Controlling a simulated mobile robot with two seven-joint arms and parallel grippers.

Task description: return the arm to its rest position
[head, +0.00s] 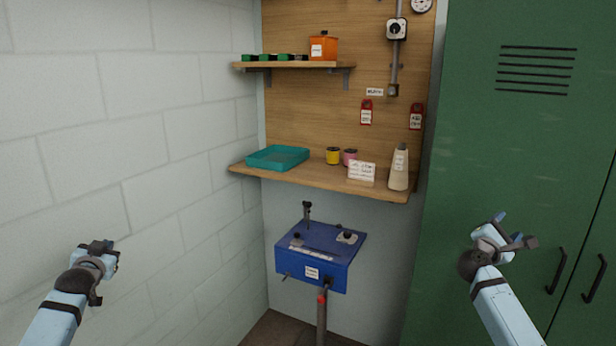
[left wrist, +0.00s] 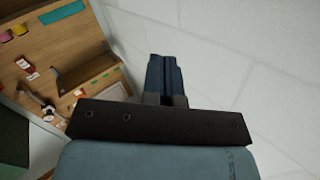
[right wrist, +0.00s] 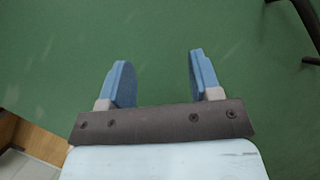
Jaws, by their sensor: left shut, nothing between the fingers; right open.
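My left gripper (head: 101,246) is at the lower left of the head view, in front of the pale block wall. In the left wrist view its blue fingers (left wrist: 164,78) are together with nothing between them. My right gripper (head: 515,231) is at the lower right of the head view, in front of the green cabinet. In the right wrist view its fingers (right wrist: 157,83) stand apart, with only the green cabinet surface behind them. Both grippers are apart from the shelves and the blue box.
A blue box (head: 312,272) on a post stands between the arms. Behind it, a wooden shelf (head: 310,179) holds a teal tray (head: 277,158), small pots and a bottle (head: 399,168). The green cabinet (head: 520,140) with black handles is at right, the block wall (head: 110,130) at left.

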